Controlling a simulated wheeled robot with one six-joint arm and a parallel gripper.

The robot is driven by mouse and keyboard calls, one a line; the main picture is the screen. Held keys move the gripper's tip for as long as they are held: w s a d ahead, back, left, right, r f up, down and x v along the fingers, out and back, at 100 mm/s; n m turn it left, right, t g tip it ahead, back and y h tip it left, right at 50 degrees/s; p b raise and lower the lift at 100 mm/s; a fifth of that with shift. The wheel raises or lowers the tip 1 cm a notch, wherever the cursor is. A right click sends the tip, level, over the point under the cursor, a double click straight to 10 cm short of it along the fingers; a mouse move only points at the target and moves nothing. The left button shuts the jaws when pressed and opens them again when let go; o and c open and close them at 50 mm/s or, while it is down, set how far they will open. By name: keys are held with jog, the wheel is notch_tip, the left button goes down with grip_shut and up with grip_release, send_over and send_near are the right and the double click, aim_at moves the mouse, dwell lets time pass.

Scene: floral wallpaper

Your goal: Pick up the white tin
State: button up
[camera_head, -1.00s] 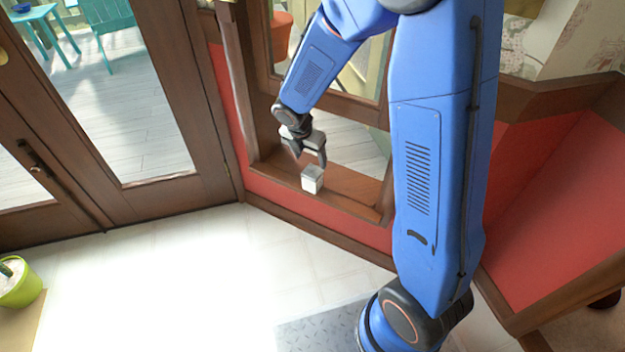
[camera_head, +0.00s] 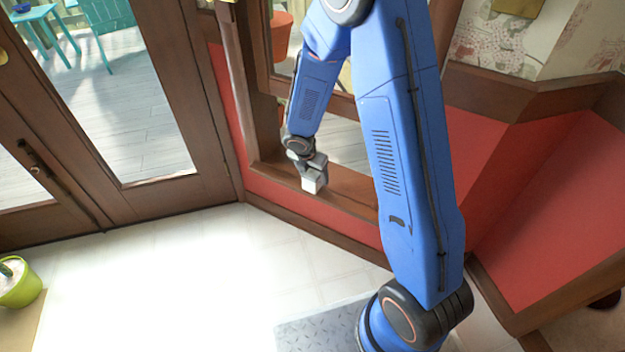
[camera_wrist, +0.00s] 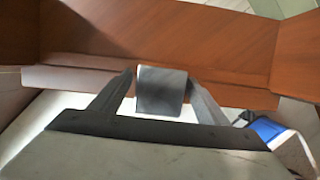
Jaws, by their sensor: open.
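The white tin (camera_head: 314,183) is a small box-shaped tin standing on the wooden window sill. It also shows in the wrist view (camera_wrist: 162,92), where its face looks grey in shadow. My gripper (camera_head: 311,172) is down at the tin. In the wrist view my gripper (camera_wrist: 160,88) is open, with one finger on each side of the tin. The left fingertip is very close to the tin's left edge. Whether either finger touches it I cannot tell. The tin's far side is hidden.
The wooden sill (camera_head: 350,190) runs under a window, with a red panel (camera_head: 310,208) below it. Wooden glass doors (camera_head: 120,100) stand at the left. A green pot (camera_head: 20,288) stands at the lower left. The pale floor (camera_head: 170,280) in front is clear.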

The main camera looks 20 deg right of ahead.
jog(key=shift+x, duration=1.15)
jog(key=c, duration=1.3)
jog(key=shift+r, duration=0.1)
